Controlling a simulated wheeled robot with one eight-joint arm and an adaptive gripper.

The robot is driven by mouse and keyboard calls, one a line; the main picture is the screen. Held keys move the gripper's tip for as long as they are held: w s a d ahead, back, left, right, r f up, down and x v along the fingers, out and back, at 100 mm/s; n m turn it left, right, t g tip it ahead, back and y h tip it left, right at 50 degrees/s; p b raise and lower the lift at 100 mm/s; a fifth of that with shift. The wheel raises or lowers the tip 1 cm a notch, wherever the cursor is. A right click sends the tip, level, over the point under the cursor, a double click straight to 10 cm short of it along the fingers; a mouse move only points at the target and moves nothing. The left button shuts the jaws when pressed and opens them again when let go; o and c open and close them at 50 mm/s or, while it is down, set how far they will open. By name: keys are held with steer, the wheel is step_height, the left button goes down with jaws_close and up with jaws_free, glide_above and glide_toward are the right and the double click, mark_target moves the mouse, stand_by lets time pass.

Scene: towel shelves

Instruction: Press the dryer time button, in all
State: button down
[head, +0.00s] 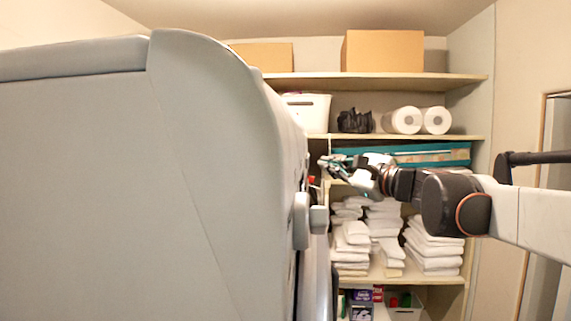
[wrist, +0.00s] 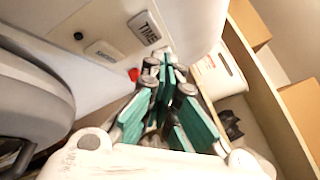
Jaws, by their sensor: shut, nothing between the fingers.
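The dryer (head: 150,180) is a large pale grey machine filling the left of the head view, seen from its side. In the wrist view its white front panel (wrist: 105,20) carries a grey rectangular button marked TIME (wrist: 148,30), a pale rectangular button (wrist: 103,53) with small unclear lettering, and a red button (wrist: 133,74). My gripper (wrist: 165,62) is shut and empty, its green-padded fingers pointing at the panel just below the TIME button. I cannot tell whether the tips touch the panel. In the head view, my gripper (head: 325,165) is close to the dryer's front.
A black round knob (wrist: 78,36) is at the panel's left. Shelves behind hold folded white towels (head: 375,225), paper rolls (head: 403,120), a white bin (head: 308,112) and cardboard boxes (head: 382,50). A grey rounded part (wrist: 45,95) fills the wrist view's left side.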

steer(key=d, duration=0.4)
steer(key=shift+s, duration=0.4)
steer(key=shift+a, duration=0.1)
